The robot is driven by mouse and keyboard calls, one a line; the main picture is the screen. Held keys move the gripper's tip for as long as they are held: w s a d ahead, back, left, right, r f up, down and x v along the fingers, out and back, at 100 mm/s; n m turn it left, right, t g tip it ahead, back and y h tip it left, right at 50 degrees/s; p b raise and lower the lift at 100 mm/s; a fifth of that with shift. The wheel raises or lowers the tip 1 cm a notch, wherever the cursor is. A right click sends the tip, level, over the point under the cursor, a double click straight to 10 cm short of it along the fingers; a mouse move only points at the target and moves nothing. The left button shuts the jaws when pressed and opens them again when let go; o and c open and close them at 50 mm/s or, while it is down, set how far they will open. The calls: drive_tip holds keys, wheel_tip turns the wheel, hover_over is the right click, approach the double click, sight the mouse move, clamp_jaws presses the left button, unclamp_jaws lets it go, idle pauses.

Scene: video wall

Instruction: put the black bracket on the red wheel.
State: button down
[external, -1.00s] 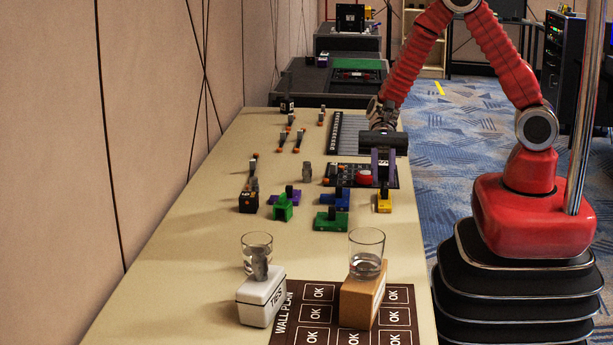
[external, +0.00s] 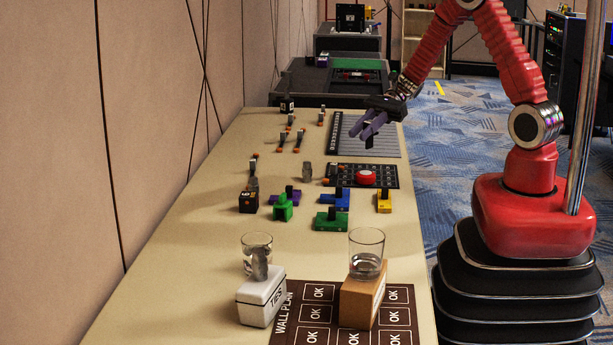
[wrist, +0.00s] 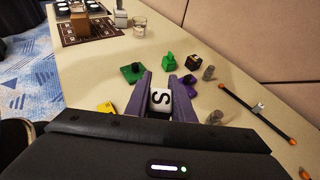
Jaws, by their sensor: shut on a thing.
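My gripper (external: 371,134) has purple fingers and is shut on a small dark thing, which I take for the black bracket (external: 369,143). It is held above the table, near the grey slatted board. In the wrist view, my gripper (wrist: 158,95) has a white face with a black S (wrist: 160,98) between its fingers; the rest of the held thing is mostly hidden. The red wheel (external: 366,176) is a round red disc on a dark panel, nearer the camera than my gripper in the external view. I cannot see the wheel in the wrist view.
Green (external: 331,222), blue (external: 336,202), purple (external: 285,198) and yellow (external: 384,204) pieces with dark posts stand near the panel (external: 345,168). A black-orange cube (external: 248,203) stands left.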

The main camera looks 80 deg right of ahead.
drive_tip(key=shift+m+t+h, duration=0.5)
drive_tip(key=shift+m+t, duration=0.2)
drive_tip(key=d, duration=0.2)
drive_tip(key=w+d+r, duration=0.1)
drive_tip(key=d, duration=0.1)
hover_over(366, 178)
drive_tip(key=w, duration=0.3)
drive_tip(key=shift+s+d+f, duration=0.1)
drive_tip(key=shift+f, duration=1.35)
drive_tip(key=shift+s+d+f, duration=0.1)
drive_tip(key=shift+f, duration=1.35)
drive_tip(key=shift+f, duration=2.1)
drive_tip(key=shift+f, duration=0.1)
